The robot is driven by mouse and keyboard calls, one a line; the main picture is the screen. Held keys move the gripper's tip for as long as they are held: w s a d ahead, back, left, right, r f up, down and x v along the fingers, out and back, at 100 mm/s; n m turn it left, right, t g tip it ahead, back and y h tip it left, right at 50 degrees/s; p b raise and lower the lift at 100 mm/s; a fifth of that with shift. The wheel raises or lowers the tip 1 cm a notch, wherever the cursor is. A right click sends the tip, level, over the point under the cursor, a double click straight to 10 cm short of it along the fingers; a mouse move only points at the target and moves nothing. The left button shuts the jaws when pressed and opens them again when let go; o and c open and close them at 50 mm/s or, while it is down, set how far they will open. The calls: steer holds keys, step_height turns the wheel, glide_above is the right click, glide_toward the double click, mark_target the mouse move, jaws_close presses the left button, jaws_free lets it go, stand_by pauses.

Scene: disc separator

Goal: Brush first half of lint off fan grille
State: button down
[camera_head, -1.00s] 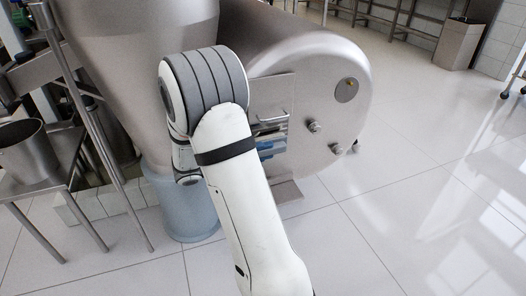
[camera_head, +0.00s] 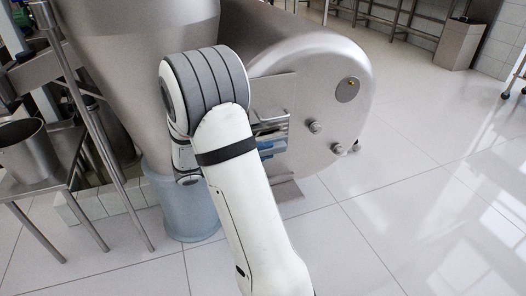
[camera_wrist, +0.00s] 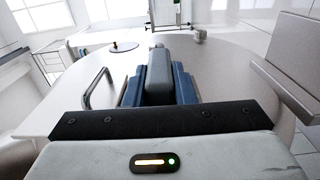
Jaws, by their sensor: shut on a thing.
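My gripper (camera_wrist: 159,75) shows in the wrist view with its two blue fingers shut on a grey, narrow thing (camera_wrist: 158,88), which I take to be the brush handle. Its far end and any bristles are hidden or too small to tell. The gripper points along the flat steel face of the machine (camera_wrist: 230,75). In the head view my arm covers most of the gripper; only a blue part (camera_head: 271,148) shows beside the steel drum housing (camera_head: 335,105), below a bar handle. I cannot make out the fan grille or any lint in either view.
A bar handle (camera_wrist: 94,88) stands left of the fingers, and a steel flap (camera_wrist: 290,60) juts out at the right. Knobs (camera_head: 315,127) stick out of the housing. A bluish container (camera_head: 182,205) stands below the hopper. The tiled floor at right is clear.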

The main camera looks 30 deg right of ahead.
steer(key=shift+w+d, duration=0.15)
steer(key=shift+w, duration=0.45)
stand_by(0.3)
steer(key=shift+x, duration=2.05)
steer(key=shift+v, duration=2)
steer(key=shift+w, duration=0.1)
